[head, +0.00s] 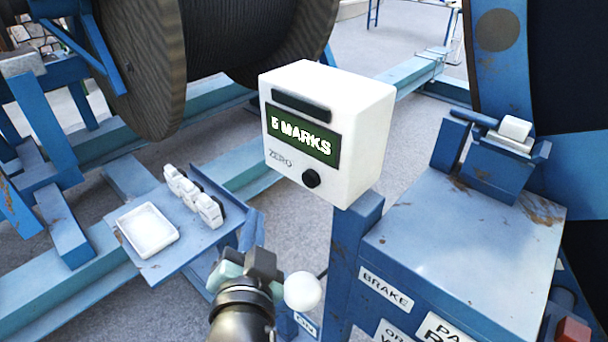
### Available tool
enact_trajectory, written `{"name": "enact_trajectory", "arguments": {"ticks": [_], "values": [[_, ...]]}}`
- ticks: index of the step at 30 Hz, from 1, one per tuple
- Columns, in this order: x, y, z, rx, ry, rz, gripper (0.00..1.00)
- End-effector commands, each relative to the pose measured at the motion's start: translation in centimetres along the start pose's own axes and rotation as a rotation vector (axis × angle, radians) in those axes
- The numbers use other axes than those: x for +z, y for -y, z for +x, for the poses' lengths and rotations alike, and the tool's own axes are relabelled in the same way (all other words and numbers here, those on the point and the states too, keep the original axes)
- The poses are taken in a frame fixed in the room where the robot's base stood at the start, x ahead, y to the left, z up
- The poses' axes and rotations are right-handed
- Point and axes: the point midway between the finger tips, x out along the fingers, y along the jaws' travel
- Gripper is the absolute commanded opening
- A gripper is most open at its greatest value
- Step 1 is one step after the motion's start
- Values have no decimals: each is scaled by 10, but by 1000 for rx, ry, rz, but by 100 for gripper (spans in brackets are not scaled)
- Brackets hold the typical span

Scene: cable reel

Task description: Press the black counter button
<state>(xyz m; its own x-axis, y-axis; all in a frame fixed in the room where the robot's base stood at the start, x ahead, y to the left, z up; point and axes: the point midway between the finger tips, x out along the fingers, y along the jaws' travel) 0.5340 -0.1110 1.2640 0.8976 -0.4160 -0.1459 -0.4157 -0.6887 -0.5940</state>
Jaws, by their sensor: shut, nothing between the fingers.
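The black counter button (311,178) is a small round knob low on the front of the white counter box (362,130), just right of the printed word ZERO. The box's green display (302,134) reads "5 MARKS". The box sits on top of a blue post. My gripper (262,262) is shut and empty, below and to the left of the button in the picture and apart from it. The button is in plain sight with nothing over it.
A white ball knob (303,290) stands right beside my gripper. A blue shelf (172,262) at left holds a white tray (148,230) and several white clips (194,196). A blue cabinet (470,240) labelled BRAKE stands at right. A large reel (130,60) is behind.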

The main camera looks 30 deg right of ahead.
Motion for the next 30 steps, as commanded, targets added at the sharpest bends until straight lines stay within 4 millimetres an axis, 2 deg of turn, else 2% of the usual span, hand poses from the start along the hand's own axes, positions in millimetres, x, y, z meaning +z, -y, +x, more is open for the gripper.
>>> {"name": "enact_trajectory", "arguments": {"ticks": [8, 24, 30], "values": [[-5, -3, 5, 1, -1, -1, 0], [-40, -36, 52, 0, -2, 0, 0], [-45, -43, 60, -1, -1, 0, 0]]}}
